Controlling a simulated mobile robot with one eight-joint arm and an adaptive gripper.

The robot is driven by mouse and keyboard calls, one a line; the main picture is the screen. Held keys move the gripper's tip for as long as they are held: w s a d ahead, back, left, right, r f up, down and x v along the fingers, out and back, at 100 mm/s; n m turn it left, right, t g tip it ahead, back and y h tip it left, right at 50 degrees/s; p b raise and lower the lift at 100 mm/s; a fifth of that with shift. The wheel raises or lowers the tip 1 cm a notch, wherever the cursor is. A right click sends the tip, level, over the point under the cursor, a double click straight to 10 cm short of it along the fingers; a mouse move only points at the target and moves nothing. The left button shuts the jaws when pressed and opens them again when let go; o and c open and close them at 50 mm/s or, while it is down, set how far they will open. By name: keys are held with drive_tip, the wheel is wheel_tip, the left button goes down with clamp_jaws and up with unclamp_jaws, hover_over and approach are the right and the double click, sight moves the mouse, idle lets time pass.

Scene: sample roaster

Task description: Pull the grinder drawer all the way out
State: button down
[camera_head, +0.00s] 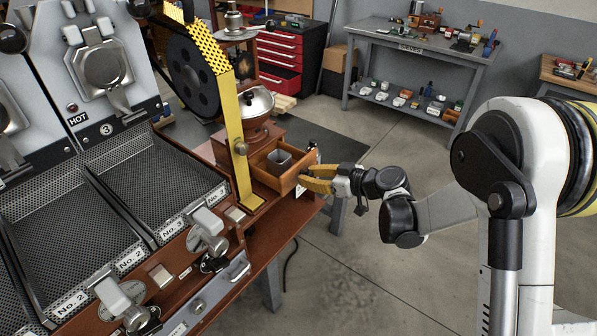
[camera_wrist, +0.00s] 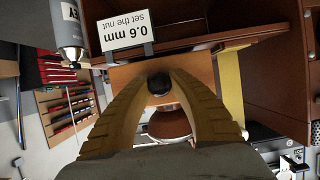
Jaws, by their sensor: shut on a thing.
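The grinder (camera_head: 258,104) has a domed metal top and a brown wooden body. Its wooden drawer (camera_head: 303,171) stands pulled out toward my arm, with a grey metal cup inside. How far the drawer's back still sits in the body is hidden. My gripper (camera_head: 309,184) has yellow fingers and is at the drawer's front. In the wrist view the drawer front (camera_wrist: 190,70) faces me, and the fingers are closed on its round black knob (camera_wrist: 158,83).
A yellow perforated guard (camera_head: 236,135) stands left of the grinder, beside the roaster's mesh trays (camera_head: 155,185). A card reading 0.6 mm (camera_wrist: 124,33) shows near the drawer in the wrist view. The floor (camera_head: 350,270) below my arm is mostly clear. A workbench (camera_head: 420,45) stands farther back.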

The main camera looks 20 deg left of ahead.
drive_tip(key=shift+r, duration=0.1)
drive_tip(key=c, duration=1.1)
unclamp_jaws()
drive_tip(key=v, duration=1.2)
drive_tip(key=shift+s, duration=0.1)
drive_tip(key=s+d+r+m+t+h, duration=0.1)
drive_tip(key=s+d+r+m+h, duration=0.2)
drive_tip(key=s+d+m+h, duration=0.3)
drive_tip(key=s+d+r+m+t+h, duration=0.1)
drive_tip(key=s+d+r+m+h, duration=0.2)
drive_tip(key=s+d, duration=1.4)
drive_tip(key=m+h, duration=0.3)
drive_tip(key=m, duration=0.1)
drive_tip(key=shift+d+r+m, duration=0.2)
drive_tip(key=shift+r+m, duration=0.05)
drive_tip(key=shift+m, duration=0.05)
